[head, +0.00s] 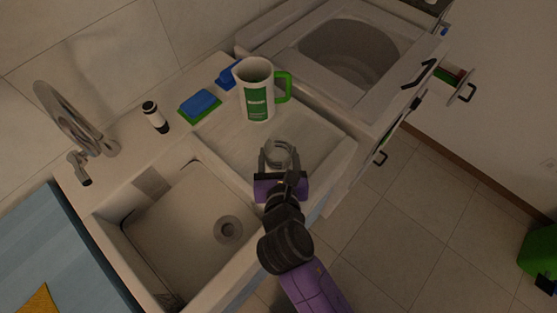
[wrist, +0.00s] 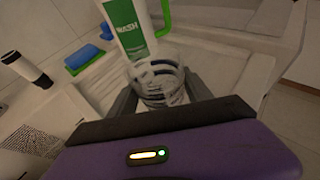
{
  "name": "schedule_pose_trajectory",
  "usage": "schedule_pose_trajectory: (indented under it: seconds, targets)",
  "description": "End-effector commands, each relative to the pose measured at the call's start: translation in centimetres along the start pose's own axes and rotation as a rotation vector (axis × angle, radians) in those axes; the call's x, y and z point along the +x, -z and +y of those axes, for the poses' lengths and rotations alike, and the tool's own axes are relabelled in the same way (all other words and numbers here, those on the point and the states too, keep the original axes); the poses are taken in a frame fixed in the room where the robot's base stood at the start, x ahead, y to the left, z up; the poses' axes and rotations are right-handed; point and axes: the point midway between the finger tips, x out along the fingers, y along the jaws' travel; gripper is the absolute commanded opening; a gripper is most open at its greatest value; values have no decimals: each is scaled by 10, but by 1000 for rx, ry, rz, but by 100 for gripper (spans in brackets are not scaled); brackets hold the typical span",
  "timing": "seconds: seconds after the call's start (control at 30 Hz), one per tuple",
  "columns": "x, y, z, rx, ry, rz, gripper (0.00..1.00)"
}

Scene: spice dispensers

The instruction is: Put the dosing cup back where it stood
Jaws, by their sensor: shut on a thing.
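The dosing cup (head: 281,153) is a small clear cup with rings. My gripper (head: 280,163) is shut on it, with one finger on each side, over the ribbed drainboard right of the sink basin. The cup also shows between the fingers in the wrist view (wrist: 160,84). It looks upright. I cannot tell whether its base touches the drainboard. A white jug with a green label and green handle (head: 256,92), marked WASH, stands on the drainboard just beyond the cup. The lower part of the jug is partly hidden by the cup in the wrist view.
A blue sponge on a green one (head: 199,104), a dark-topped white bottle (head: 155,118) and the faucet (head: 75,125) line the back of the sink (head: 185,235). An open top-loading washer (head: 350,52) stands at the right. Bare drainboard (head: 325,147) lies right of the cup.

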Motion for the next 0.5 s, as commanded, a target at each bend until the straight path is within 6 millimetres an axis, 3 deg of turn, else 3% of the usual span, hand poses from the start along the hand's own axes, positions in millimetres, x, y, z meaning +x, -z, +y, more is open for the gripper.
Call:
schedule_pose_trajectory:
  seconds: [0.17, 0.5]
  targets:
    - [10, 25, 0, -2, 0, 0, 7]
    - [11, 27, 0, 0, 0, 0, 7]
